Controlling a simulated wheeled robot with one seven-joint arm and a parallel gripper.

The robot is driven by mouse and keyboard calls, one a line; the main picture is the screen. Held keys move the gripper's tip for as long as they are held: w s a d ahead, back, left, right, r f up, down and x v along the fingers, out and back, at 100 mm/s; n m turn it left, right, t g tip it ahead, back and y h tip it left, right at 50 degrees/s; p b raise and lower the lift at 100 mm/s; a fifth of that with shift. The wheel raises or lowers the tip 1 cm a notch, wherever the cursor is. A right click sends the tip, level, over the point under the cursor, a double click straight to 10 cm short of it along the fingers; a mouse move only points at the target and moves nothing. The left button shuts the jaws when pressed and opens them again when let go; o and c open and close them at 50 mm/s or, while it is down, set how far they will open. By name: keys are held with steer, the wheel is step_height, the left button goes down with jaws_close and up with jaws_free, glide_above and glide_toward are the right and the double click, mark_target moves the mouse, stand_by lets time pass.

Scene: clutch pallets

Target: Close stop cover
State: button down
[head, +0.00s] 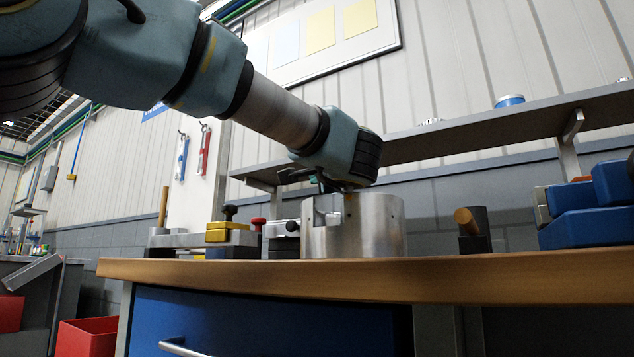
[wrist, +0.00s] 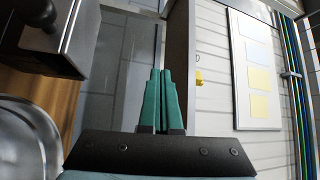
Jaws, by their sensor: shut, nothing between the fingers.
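I cannot tell for sure which thing is the stop cover. In the head view, a red knob (head: 258,223) and a black knob (head: 229,211) stand among small fixtures on the bench, left of a metal cylinder (head: 368,227). In the wrist view, a dark box with a black knob (wrist: 45,22) shows at the top left; whether it has a cover is unclear. My gripper (wrist: 161,72) is shut and empty, its green fingers together, pointing at the wall side and clear of the box. In the head view my wrist is just above the cylinder, and my fingers are mostly hidden.
The wooden bench top (head: 450,278) has a blue drawer below. A dark block with a wooden handle (head: 465,220) and blue bins (head: 585,215) stand to the right. A shelf (head: 470,135) runs along the wall behind. The cylinder's rim (wrist: 45,125) is close at the wrist view's left.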

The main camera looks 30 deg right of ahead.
steer(key=shift+s, duration=0.1)
stand_by(0.3)
steer(key=v, duration=1)
steer(key=shift+s+p, duration=0.3)
steer(key=shift+p, duration=0.1)
steer(key=shift+a+f, duration=0.1)
